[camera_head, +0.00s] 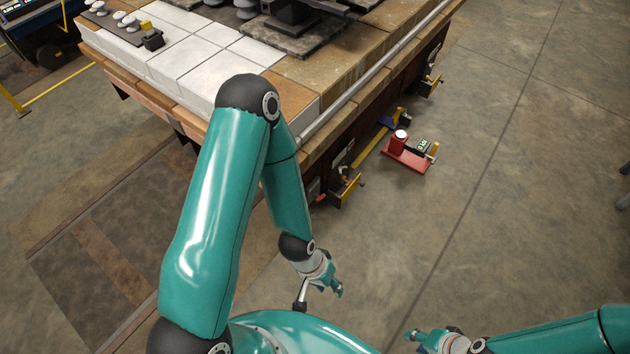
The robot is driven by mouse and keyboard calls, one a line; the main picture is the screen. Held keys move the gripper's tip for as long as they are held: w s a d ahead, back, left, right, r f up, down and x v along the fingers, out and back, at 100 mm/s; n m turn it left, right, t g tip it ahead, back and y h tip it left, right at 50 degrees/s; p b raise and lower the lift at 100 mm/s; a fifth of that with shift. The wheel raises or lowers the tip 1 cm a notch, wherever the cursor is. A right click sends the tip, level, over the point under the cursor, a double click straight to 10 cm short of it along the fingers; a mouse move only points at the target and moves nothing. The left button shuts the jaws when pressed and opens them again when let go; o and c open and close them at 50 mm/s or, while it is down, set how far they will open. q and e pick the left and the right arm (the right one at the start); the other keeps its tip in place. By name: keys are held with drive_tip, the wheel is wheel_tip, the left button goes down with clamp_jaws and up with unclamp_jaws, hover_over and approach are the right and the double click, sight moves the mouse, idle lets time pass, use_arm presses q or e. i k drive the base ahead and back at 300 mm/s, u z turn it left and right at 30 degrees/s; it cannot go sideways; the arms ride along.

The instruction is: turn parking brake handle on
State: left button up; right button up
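My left gripper (336,288) hangs low at the bottom centre, below the near side of the large table. Its fingers are small, and I cannot tell how far apart they are. A short grey lever with a dark end (302,293) stands just left of it, close to my teal body. I cannot tell whether this lever is the parking brake handle or whether the gripper touches it. My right gripper (414,336) is at the bottom edge, right of centre, pointing left over bare floor. Its opening is unclear.
The large table (345,100) carries white blocks (195,62) and dark equipment (290,22). Yellow and black brackets (346,190) jut from its right side. A red-based device (408,156) is on the floor beside it. The floor (510,190) on the right is mostly clear.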

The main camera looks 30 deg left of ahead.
sight(322, 196)
drive_tip(key=u, duration=0.6)
drive_tip(key=i, duration=1.05)
drive_tip(key=u, duration=0.9)
drive_tip(key=k, duration=0.65)
drive_tip(key=u, duration=0.25)
drive_tip(key=i, duration=0.7)
drive_tip(key=z, duration=0.15)
